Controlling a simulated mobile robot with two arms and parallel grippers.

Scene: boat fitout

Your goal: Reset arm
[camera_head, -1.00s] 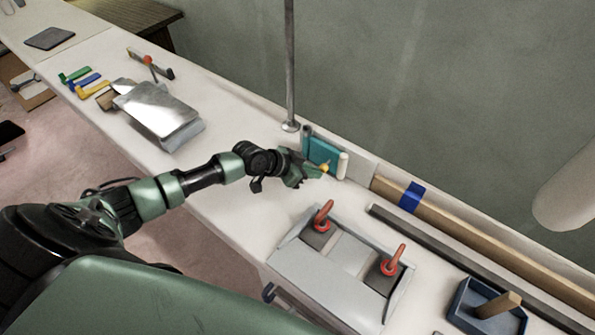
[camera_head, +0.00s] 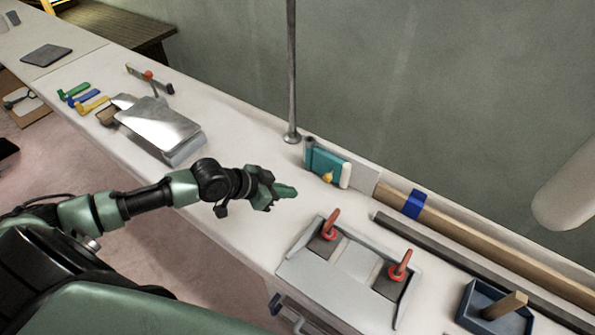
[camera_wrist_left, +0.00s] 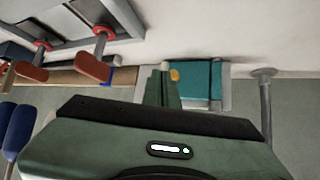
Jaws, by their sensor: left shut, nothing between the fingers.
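My left gripper (camera_head: 284,191) is in the head view, its arm coming in from the left. Its fingers are together with nothing between them, above the white bench and apart from the things on it. In the left wrist view the shut fingers (camera_wrist_left: 162,88) point at the teal box with a yellow knob (camera_wrist_left: 200,80). In the head view that teal box (camera_head: 326,163) stands upright against the wall board, a little beyond the gripper. My right gripper is not in view.
A grey tray (camera_head: 345,292) with two red-handled tools stands at the front right. A metal pole (camera_head: 291,75) rises behind the gripper. A shiny metal plate (camera_head: 160,122) and coloured clamps lie at left. A blue bin (camera_head: 482,322) sits at the right.

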